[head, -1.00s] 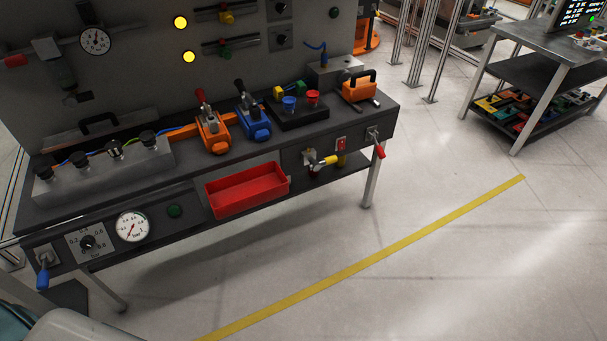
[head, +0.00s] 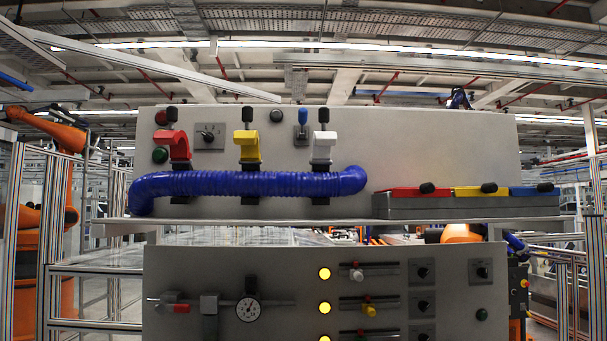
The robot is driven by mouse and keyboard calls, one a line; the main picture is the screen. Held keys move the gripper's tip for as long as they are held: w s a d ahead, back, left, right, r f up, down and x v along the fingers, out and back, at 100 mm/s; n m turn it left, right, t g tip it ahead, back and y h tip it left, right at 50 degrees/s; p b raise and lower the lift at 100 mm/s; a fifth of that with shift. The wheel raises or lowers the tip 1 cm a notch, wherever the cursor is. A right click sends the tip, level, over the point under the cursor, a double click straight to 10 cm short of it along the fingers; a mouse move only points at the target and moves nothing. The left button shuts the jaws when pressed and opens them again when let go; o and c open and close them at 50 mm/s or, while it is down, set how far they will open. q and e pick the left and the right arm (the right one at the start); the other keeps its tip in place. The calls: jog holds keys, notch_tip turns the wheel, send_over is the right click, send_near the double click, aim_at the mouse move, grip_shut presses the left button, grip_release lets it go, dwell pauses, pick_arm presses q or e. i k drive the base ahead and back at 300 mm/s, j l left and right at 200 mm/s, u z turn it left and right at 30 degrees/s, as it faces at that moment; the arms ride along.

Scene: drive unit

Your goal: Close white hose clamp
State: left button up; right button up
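The white hose clamp (head: 323,147) is the rightmost of three clamps on the upper grey panel in the head view. A black lever end stands upright above it. Its curved white body sits just above a blue corrugated hose (head: 250,184) and looks raised off it. A red clamp (head: 177,145) and a yellow clamp (head: 248,146) stand to its left in a similar pose. The hose lies across dark clamp bases along the panel's shelf. Neither gripper shows in the head view.
A grey box with red, yellow and blue lids (head: 480,191) sits right of the hose on the shelf (head: 330,222). The lower panel (head: 200,265) carries a gauge (head: 249,309), yellow lamps, sliders and knobs. An orange robot arm (head: 45,215) stands at the left behind metal framing.

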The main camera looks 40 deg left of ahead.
aim_at(322, 140)
jog(key=u, duration=1.6)
